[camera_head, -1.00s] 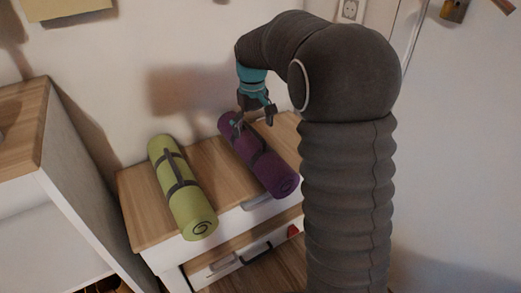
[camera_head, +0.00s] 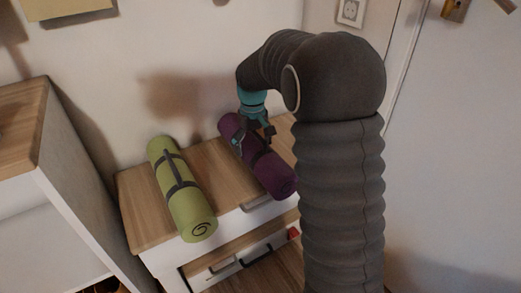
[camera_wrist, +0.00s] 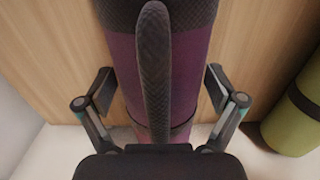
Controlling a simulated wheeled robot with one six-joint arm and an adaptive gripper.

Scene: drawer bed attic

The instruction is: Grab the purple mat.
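The purple mat (camera_head: 268,165) is rolled up and lies on the wooden top of the drawer unit, with dark straps around it and a dark carry handle along it. It also shows in the wrist view (camera_wrist: 192,70), running up the middle with its handle (camera_wrist: 154,70) nearest the camera. My gripper (camera_head: 253,141) is down at the mat's far half. In the wrist view my gripper (camera_wrist: 161,92) is open, with one finger on each side of the roll.
A green rolled mat (camera_head: 182,190) lies to the left on the same wooden top (camera_head: 140,205); its end (camera_wrist: 295,125) shows at the right in the wrist view. A white cabinet (camera_head: 70,170) stands at the left. The wall is close behind. A drawer below is partly open.

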